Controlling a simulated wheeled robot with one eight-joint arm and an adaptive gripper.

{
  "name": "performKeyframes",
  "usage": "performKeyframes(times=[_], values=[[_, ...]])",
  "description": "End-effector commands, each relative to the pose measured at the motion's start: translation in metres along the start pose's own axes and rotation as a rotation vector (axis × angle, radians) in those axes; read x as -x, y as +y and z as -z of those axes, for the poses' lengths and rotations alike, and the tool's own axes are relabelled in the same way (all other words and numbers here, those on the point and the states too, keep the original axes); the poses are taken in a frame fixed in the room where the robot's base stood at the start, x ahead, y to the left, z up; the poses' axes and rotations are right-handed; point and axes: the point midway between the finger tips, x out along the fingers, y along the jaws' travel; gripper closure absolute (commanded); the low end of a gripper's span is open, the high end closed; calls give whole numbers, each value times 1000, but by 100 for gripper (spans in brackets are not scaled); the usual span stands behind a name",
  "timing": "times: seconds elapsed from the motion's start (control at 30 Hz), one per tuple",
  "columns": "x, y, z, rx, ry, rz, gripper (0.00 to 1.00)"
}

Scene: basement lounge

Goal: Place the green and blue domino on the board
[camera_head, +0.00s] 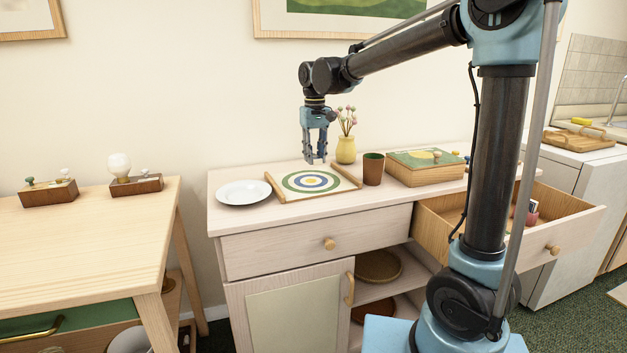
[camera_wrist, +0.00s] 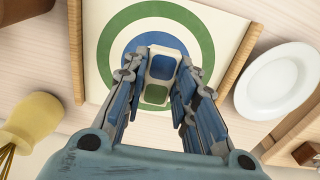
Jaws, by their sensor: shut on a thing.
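My gripper (camera_head: 316,157) is above the cabinet top, over the back part of the board (camera_head: 339,191). The board is pale with green and blue rings and wooden strips along two sides. In the wrist view my gripper (camera_wrist: 163,90) is shut on the green and blue domino (camera_wrist: 158,77), a pale block with one blue and one green face patch. The domino overlaps the rings of the board (camera_wrist: 92,75) in that view. Its gap to the board is hard to judge. In the head view the fingers largely hide the domino.
A white plate (camera_head: 243,193) lies left of the board. A yellow vase (camera_head: 346,150) with flowers stands behind it, and a brown cup (camera_head: 373,169) and a wooden box (camera_head: 412,176) stand to the right. The right drawer (camera_head: 568,231) is open.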

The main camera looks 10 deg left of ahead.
Motion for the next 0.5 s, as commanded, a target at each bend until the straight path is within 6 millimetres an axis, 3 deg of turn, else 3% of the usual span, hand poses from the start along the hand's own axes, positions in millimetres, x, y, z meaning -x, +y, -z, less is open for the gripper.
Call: performKeyframes(times=[0.13,0.5], values=[[-24,0,0,0,0,-1,90],[-54,1,0,-1,0,-1,90]])
